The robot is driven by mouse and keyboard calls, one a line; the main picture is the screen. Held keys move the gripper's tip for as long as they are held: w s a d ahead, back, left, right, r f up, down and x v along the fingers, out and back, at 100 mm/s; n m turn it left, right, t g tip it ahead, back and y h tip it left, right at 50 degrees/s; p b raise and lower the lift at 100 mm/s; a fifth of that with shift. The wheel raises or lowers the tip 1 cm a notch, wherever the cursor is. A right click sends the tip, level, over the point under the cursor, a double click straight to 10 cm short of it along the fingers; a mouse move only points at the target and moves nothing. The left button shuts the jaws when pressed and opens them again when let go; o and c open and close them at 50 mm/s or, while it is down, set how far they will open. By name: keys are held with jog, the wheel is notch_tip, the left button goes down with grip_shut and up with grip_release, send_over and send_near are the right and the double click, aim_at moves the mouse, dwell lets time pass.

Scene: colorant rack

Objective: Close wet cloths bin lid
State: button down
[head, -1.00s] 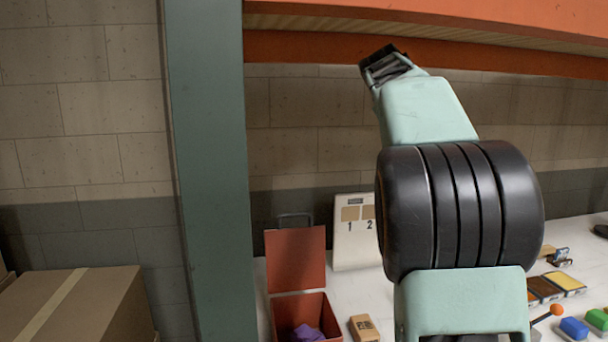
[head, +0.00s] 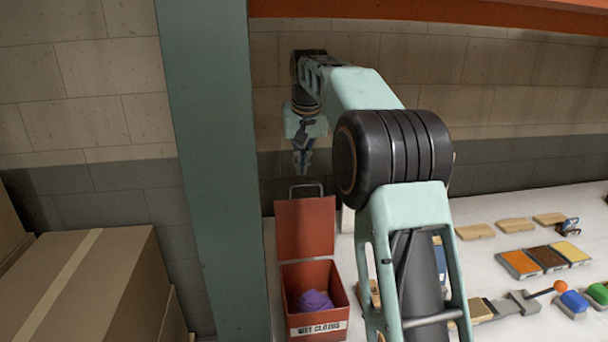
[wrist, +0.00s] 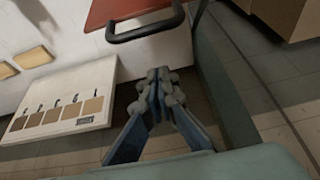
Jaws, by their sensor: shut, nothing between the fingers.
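The red wet cloths bin (head: 338,315) stands on the white bench, with a "WET CLOTHS" label on its front and a purple cloth (head: 315,301) inside. Its red lid (head: 305,228) is open, standing upright at the back, with a dark handle (head: 306,187) at its top edge. In the wrist view, the lid (wrist: 125,10) and handle (wrist: 145,27) show at the top. My gripper (head: 302,172) is shut and empty, pointing down just above and behind the handle. It also shows in the wrist view (wrist: 158,78), apart from the handle.
A green post (head: 210,180) stands left of the bin, with cardboard boxes (head: 90,280) beyond it. A numbered board (wrist: 62,100) stands beside the bin. Colour blocks (head: 545,258) and wooden pieces lie at the right of the bench. An orange shelf (head: 450,14) runs above.

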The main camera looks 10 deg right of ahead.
jog(key=shift+s+f, duration=0.3)
jog(key=shift+s, duration=0.65)
jog(key=shift+s+f, duration=0.25)
jog(key=shift+s, duration=0.65)
jog(key=shift+f+b, duration=0.1)
jog(key=shift+b, duration=0.45)
